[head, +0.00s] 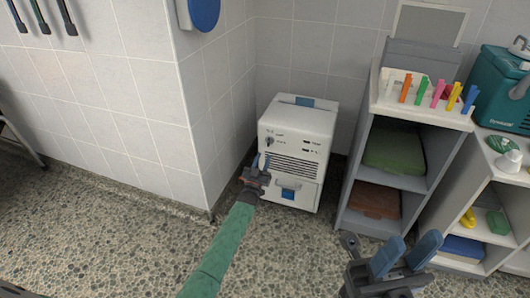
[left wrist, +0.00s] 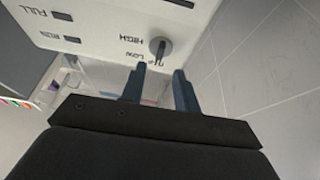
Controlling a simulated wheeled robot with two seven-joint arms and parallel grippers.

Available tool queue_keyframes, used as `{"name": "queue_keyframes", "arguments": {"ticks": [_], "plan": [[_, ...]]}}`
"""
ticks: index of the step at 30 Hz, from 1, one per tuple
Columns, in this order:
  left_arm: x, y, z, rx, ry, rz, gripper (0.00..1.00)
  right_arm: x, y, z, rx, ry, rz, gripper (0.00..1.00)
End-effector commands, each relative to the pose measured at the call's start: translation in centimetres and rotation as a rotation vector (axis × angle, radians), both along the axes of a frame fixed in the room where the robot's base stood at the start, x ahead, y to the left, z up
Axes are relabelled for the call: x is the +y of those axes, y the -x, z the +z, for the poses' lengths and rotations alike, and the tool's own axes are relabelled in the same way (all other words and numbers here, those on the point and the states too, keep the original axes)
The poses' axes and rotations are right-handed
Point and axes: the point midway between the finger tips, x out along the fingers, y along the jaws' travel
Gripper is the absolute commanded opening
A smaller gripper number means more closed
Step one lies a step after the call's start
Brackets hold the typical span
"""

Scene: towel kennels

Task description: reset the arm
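My left gripper (head: 258,163), on the green-sleeved arm, is in front of the white machine (head: 300,125) by the wall corner. In the left wrist view its two blue fingers (left wrist: 158,78) are apart with nothing between them. The grey dial (left wrist: 160,48) on the machine's panel lies just beyond the fingertips, with no contact that I can make out. The dial also shows small in the head view (head: 269,141). My right gripper (head: 407,246) is at the lower right, with its blue fingers apart and empty.
A grey shelf unit (head: 352,190) with a green folded towel (head: 393,150) and a brown one (head: 376,199) stands right of the machine. Coloured clips (head: 421,92) stand on top. A teal case (head: 497,92) is farther right. The tiled wall corner (head: 212,205) is close at left.

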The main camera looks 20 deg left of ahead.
Motion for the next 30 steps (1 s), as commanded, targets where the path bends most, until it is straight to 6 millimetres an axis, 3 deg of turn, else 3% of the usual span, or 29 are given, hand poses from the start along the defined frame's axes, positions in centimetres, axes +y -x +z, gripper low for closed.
{"name": "queue_keyframes", "arguments": {"ticks": [6, 23, 26, 30], "plan": [[0.0, 1.3, -0.5, 0.000, 0.000, 0.000, 0.31, 0.0, 0.1, -0.2, 0.016, 0.003, -0.004, 0.36], [0.0, 1.5, -0.3, -0.016, -0.001, 0.001, 0.31, 0.0, -0.2, 0.2, 0.009, -0.005, -0.008, 0.36], [0.0, 1.9, 0.7, -0.067, -0.010, 0.001, 0.31, 0.0, -0.1, 0.1, 0.009, -0.004, -0.008, 0.36], [-0.8, 2.7, 6.1, -0.198, -0.025, -0.009, 0.31, 0.0, -0.1, 0.1, 0.009, -0.004, -0.007, 0.36]]}}
